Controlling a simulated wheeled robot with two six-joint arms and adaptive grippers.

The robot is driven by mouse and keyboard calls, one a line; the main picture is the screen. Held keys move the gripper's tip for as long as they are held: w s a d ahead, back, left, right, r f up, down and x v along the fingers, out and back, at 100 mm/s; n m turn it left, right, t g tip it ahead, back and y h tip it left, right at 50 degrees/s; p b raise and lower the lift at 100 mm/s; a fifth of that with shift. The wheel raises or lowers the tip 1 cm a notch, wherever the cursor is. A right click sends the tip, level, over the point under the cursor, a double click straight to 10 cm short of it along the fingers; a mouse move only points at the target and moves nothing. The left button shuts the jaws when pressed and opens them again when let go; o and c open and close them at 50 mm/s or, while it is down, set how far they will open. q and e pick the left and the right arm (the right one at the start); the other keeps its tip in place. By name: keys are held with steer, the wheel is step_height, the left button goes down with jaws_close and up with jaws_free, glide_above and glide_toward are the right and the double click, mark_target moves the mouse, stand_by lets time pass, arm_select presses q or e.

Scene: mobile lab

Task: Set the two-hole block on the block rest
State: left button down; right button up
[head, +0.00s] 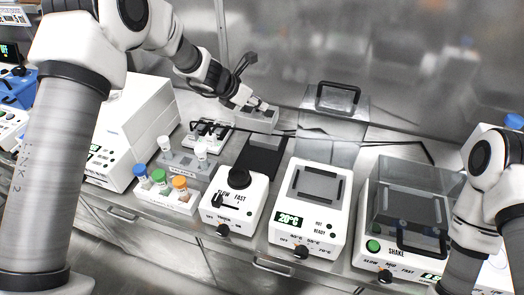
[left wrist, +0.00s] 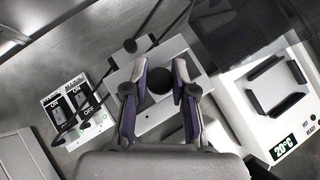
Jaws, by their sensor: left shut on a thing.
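My left gripper (head: 258,104) is over the back of the bench, shut on a light grey block (head: 254,122). The left wrist view shows the fingers (left wrist: 158,88) on either side of a round dark spot on this block (left wrist: 148,120). The fingers hide part of its top, so I cannot make out both holes. A flat dark plate (head: 261,160) lies just in front of and below the block; it may be the block rest. I cannot tell whether the block touches anything underneath. My right gripper is out of view.
A white two-switch box (head: 207,135) stands left of the block, also in the left wrist view (left wrist: 76,104). A heater (head: 310,222) reading 20°C, a knobbed mixer (head: 234,200) and a shaker (head: 405,215) stand in front and right. A handled lid (head: 338,118) stands behind the heater.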

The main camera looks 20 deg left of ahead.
mark_target(255, 111)
arm_select(q)
steer(key=f, duration=0.1)
steer(key=f+b, duration=0.2)
steer(key=f, duration=0.1)
steer(key=shift+w+f, duration=0.1)
steer(key=shift+w, duration=0.15)
steer(key=shift+s+f+b, duration=0.3)
steer(key=shift+f+b, duration=0.25)
steer(key=shift+f, duration=0.1)
steer(key=shift+s+f+b, duration=0.3)
steer(key=shift+f+b, duration=0.25)
steer(key=shift+f, duration=0.05)
step_height(255, 111, down, 10)
steer(key=shift+w+r, duration=0.15)
steer(key=shift+r, duration=0.1)
steer(key=shift+w+f, duration=0.15)
steer(key=shift+f, duration=0.3)
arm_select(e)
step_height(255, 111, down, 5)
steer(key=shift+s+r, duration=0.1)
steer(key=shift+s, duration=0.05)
arm_select(q)
steer(key=c, duration=1.4)
jaws_free()
steer(key=shift+f, duration=0.1)
steer(key=o, duration=0.4)
steer(key=shift+o, duration=0.2)
